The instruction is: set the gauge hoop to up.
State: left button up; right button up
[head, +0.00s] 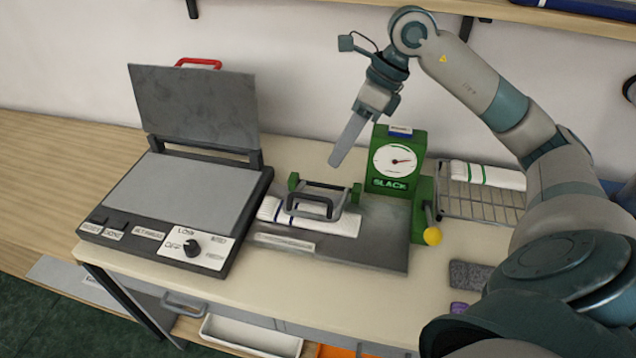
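The gauge hoop (309,211) is a dark handle-like loop between two small green posts on the grey plate of the green gauge (399,158). It leans low over a folded white cloth with blue stripes (339,225). The gauge has a round white dial with a red needle and the word SLACK below it. My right gripper (336,160) hangs above and behind the hoop, left of the dial, apart from both. Its fingers overlap in this view, so their opening is hidden. My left gripper is out of view.
A press with a raised lid (195,105) and a knob panel stands left of the gauge. A yellow-knobbed lever (432,236) is on the gauge's right side. A wire rack (480,204) with a green-striped white cloth is further right.

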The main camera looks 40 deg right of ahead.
jog(key=p+x, duration=0.3)
jog(key=x, duration=0.8)
grip_shut()
